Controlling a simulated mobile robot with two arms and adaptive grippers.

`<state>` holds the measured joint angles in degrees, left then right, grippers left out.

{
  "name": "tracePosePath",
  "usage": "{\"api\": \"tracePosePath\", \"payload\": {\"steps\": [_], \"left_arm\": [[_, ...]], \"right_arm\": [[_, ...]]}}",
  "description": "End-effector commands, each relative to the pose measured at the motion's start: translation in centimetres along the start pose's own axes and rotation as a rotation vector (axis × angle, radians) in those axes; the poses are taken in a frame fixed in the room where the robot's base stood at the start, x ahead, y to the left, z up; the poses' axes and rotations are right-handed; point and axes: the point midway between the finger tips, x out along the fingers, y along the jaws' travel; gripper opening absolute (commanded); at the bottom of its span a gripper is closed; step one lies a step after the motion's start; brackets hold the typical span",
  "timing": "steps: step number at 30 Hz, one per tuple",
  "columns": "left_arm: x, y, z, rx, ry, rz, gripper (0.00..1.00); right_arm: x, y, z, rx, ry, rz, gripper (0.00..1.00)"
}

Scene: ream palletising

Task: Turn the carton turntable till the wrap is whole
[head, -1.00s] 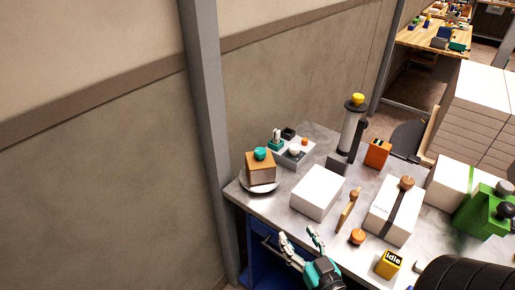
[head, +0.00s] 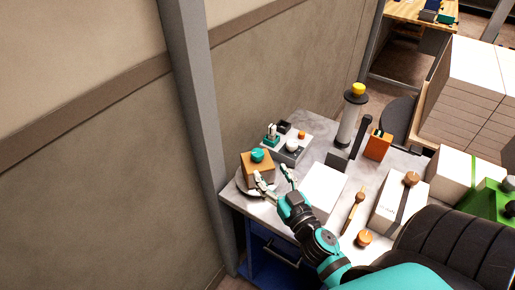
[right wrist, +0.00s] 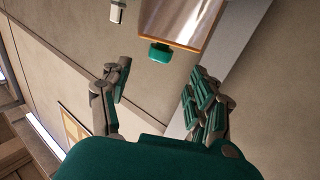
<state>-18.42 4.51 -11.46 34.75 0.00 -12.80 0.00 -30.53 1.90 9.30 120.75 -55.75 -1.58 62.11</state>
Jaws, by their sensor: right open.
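The brown carton (head: 255,165) with a teal knob (head: 257,155) on top sits on the round white turntable (head: 243,183) at the bench's left end. In the right wrist view the carton (right wrist: 183,20) and its teal knob (right wrist: 160,54) show at the top, beyond the fingers. My right gripper (head: 272,176) is open, its fingers in front of the carton and over the turntable's near right side in the head view. I cannot tell whether they touch it. How much wrap is on the carton is too small to tell. My left gripper is out of view.
A roll on a post with a yellow top (head: 351,115) stands behind. A grey tray (head: 292,150) with small parts lies behind the carton. White packs (head: 323,190), a wooden-handled tool (head: 355,206) and an orange box (head: 378,145) lie rightward. A wall and grey pillar (head: 195,110) stand left.

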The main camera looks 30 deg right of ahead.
Motion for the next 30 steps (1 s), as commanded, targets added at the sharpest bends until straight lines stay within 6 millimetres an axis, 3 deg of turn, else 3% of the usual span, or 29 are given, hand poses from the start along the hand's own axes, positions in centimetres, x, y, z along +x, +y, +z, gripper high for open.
{"api": "tracePosePath", "payload": {"steps": [6, 12, 18, 26, 30], "left_arm": [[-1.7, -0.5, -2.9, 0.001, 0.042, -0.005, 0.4], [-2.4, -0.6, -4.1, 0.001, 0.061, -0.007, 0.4], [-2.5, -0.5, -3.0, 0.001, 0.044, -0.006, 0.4], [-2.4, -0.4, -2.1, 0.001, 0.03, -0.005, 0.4], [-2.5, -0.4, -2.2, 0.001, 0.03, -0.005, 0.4]], "right_arm": [[4.9, 0.0, -0.3, -0.002, 0.002, 0.0, 0.61], [7.9, 0.1, -0.1, -0.001, 0.001, 0.002, 0.61], [9.1, 0.1, 0.0, 0.0, 0.0, 0.001, 0.61], [9.1, 0.0, 0.0, 0.0, 0.0, 0.001, 0.61], [9.1, 0.1, 0.0, 0.0, 0.0, 0.001, 0.44]]}}
